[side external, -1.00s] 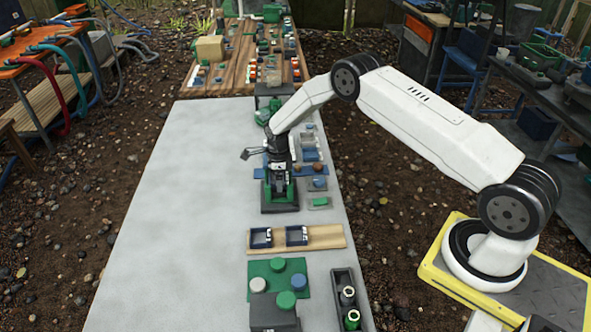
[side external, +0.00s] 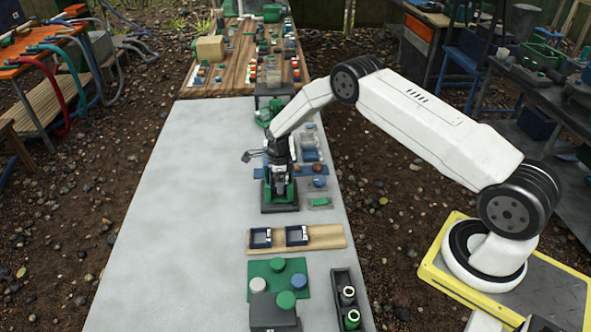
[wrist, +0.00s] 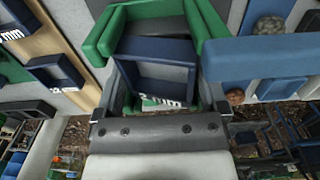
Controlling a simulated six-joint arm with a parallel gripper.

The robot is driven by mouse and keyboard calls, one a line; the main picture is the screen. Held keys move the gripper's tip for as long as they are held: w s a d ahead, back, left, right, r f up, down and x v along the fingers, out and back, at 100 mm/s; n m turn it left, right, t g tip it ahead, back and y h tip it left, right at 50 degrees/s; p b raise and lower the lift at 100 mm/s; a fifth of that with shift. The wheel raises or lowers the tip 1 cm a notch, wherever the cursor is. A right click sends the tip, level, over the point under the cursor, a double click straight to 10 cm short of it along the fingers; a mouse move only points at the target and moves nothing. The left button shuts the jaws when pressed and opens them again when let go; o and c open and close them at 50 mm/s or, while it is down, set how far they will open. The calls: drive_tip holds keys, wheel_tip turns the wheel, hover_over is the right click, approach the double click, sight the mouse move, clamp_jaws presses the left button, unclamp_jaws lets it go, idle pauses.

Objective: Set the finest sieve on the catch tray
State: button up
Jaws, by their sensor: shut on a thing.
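My gripper (side external: 279,178) is over the catch tray and shut on a dark blue square sieve. In the wrist view the sieve (wrist: 152,72) sits between my fingers (wrist: 163,90), with a white size label partly cut off. The catch tray (side external: 281,209) is dark with green corner guides and stands on the grey table. In the wrist view its green guides (wrist: 107,34) flank the sieve, which looks slightly offset from them. I cannot tell whether the sieve touches the tray floor.
Two other dark sieves (side external: 261,238) (side external: 297,235) sit on a wooden board (side external: 324,237). A blue bar (wrist: 258,58) lies close beside the tray, with small stones and bins beyond. A green mat with round pieces (side external: 257,284) is in front. The left table (side external: 185,215) is clear.

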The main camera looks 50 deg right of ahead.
drive_tip(key=shift+s+f, duration=0.2)
drive_tip(key=shift+f, duration=0.4)
drive_tip(key=o, duration=0.8)
drive_tip(key=shift+w+r, duration=0.1)
drive_tip(key=shift+r, duration=0.15)
drive_tip(key=shift+w+r, duration=0.1)
drive_tip(key=shift+r, duration=3.6)
